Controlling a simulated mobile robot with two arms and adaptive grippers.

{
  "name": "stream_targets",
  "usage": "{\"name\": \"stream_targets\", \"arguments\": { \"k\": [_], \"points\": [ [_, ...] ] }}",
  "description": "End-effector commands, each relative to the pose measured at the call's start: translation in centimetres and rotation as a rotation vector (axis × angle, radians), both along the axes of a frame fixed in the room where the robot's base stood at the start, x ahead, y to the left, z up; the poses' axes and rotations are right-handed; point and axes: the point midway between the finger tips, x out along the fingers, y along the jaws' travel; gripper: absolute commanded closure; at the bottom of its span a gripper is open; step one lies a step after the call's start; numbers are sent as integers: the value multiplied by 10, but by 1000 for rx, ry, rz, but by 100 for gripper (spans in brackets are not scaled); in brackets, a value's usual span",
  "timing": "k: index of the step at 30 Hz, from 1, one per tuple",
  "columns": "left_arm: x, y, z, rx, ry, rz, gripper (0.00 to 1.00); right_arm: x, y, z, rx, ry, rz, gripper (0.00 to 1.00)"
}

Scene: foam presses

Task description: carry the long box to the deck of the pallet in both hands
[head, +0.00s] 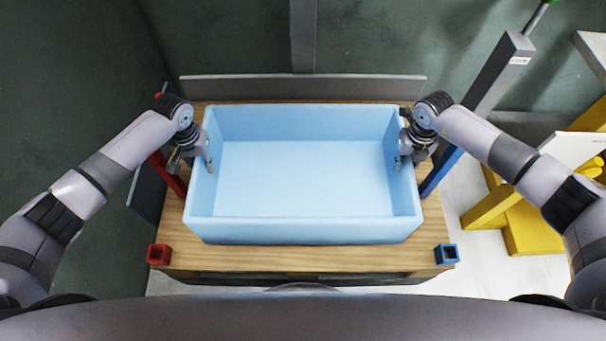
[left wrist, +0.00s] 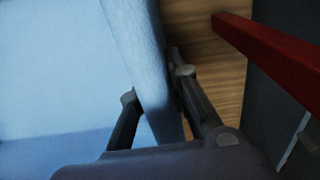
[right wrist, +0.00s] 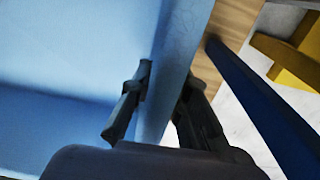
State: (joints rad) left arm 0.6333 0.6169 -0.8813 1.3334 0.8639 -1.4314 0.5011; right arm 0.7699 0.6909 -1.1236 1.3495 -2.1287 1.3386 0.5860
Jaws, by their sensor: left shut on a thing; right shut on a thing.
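The long box (head: 305,232) is a light blue, open-topped, empty box. It is over the wooden deck of the pallet (head: 300,259) and looks level; I cannot tell whether it touches the deck. My left gripper (head: 207,158) is shut on its left wall, one finger inside and one outside, as the left wrist view (left wrist: 155,85) shows. My right gripper (head: 401,160) is shut on the right wall the same way, seen in the right wrist view (right wrist: 167,75). The box hides most of the deck.
Red posts (head: 159,254) stand at the deck's left corners and blue posts (head: 446,254) at its right. A grey bar (head: 300,88) runs behind the box. A grey column (head: 499,72) and a yellow frame (head: 535,232) stand to the right.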

Motion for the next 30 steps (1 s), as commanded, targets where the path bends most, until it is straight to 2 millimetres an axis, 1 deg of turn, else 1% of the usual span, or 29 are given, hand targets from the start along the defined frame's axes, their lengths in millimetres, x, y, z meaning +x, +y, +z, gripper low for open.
{"name": "stream_targets", "arguments": {
  "k": [11,16,30],
  "points": [
    [0,1,-1,2,-1,1,100,0,-1,-1,-2,0,-1,100],
    [0,1,-4,2,0,1,100,0,-1,-4,-2,0,-1,100],
    [0,1,-30,2,-1,1,100,0,-1,-30,-2,0,-1,100]
  ]
}}
